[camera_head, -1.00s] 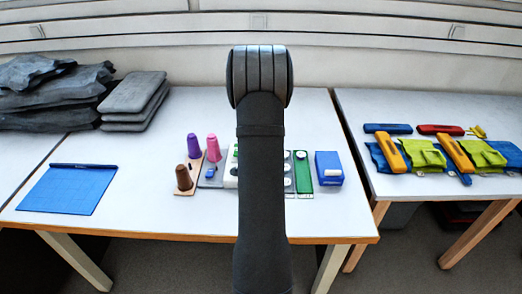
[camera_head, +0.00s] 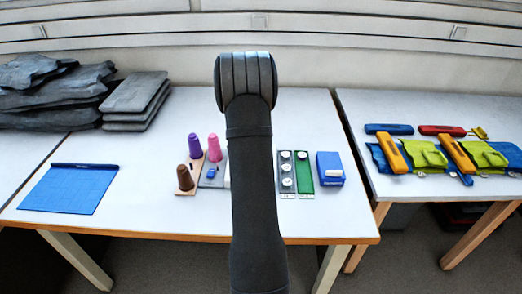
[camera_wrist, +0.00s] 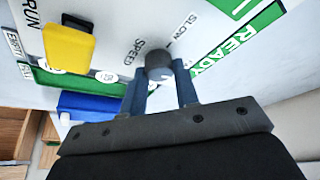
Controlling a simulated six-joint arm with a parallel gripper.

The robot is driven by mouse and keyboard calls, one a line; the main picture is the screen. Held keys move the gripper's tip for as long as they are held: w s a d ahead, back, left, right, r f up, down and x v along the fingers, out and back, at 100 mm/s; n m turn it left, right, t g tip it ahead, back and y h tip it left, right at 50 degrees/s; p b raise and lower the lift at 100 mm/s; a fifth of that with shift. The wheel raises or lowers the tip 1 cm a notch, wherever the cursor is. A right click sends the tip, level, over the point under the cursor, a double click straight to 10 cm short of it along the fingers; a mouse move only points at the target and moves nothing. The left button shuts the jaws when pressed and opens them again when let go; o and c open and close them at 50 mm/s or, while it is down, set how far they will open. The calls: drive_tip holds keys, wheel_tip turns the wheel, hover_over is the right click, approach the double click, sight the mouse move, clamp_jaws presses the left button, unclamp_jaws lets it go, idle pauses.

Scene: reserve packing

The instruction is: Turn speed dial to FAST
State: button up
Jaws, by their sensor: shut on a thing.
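The speed dial (camera_wrist: 158,64) is a dark grey round knob on a white panel (camera_wrist: 110,25) in the wrist view. SPEED is printed left of it and SLOW above right. My gripper (camera_wrist: 160,88) has its two blue fingers on either side of the dial and is shut on it. No FAST label is readable, and I cannot make out where the dial points. A yellow lever (camera_wrist: 68,45) stands on the panel near RUN, and a green READY label (camera_wrist: 235,50) is at the right. In the head view my arm hides the gripper and dial.
In the head view, spools, including a purple one (camera_head: 195,146), stand left of my arm. A grey tray (camera_head: 287,196), a green tray (camera_head: 304,172) and a blue box (camera_head: 329,169) are right of it. A blue mat (camera_head: 68,190) lies farther left, with free table between.

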idle(0.4)
drive_tip(key=o, duration=1)
drive_tip(key=v, duration=1.7)
drive_tip(key=shift+w+a+r, duration=0.1)
drive_tip(key=shift+a+r, duration=0.05)
drive_tip(key=shift+r, duration=0.1)
drive_tip(key=x, duration=1.7)
drive_tip(key=shift+f, duration=0.25)
